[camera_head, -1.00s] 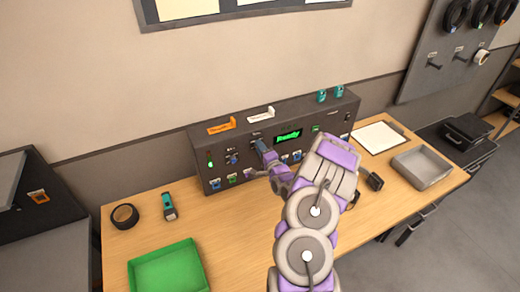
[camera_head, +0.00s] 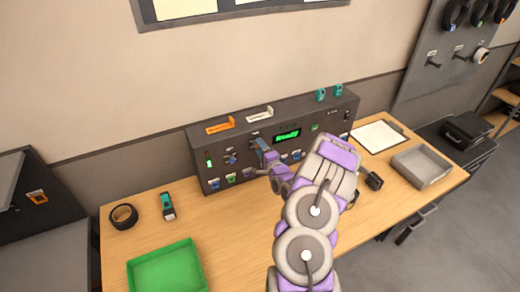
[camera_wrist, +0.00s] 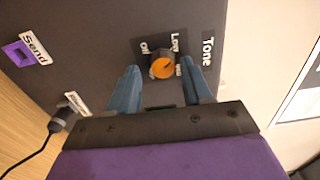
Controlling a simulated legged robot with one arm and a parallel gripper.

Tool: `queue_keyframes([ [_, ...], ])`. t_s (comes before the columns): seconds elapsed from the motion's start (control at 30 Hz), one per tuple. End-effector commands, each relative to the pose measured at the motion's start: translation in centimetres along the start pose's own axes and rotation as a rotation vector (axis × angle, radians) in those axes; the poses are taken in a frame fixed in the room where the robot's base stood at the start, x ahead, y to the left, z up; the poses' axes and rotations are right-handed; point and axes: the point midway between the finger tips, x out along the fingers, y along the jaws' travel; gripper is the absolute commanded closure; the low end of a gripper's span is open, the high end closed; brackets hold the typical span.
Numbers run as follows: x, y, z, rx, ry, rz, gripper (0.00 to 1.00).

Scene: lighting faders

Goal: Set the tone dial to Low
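The tone dial (camera_wrist: 162,67) is an orange-faced round knob on the dark panel, under the "Tone" label (camera_wrist: 208,50). Small markings around it read "Off", "Low" and a third one partly hidden beside the right finger. A thin dark pointer mark is on its face, but its exact setting is hard to read. My gripper (camera_wrist: 161,68) is open, with one blue finger on each side of the dial and a small visible gap to it. In the head view my gripper (camera_head: 262,146) is at the panel front and hides the dial.
The dark console (camera_head: 330,108) stands against the wall, with a green "Ready" display (camera_head: 287,135). In the wrist view a purple "Send" control (camera_wrist: 19,54) and a cabled plug (camera_wrist: 62,119) lie left. A green tray (camera_head: 168,268) and grey tray (camera_head: 421,167) are on the table.

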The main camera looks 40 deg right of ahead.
Motion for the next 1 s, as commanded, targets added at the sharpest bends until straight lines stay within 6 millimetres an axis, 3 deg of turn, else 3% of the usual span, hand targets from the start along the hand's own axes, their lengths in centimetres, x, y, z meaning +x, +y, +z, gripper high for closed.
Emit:
queue_keyframes([
  [0.27, 0.0, -0.2, 0.2, -0.004, -0.002, -0.004, 0.47],
  [0.43, -1.1, -0.3, 0.1, -0.003, -0.002, -0.005, 0.47],
  [1.0, -10.2, 0.0, -0.1, 0.001, 0.000, 0.002, 0.47],
])
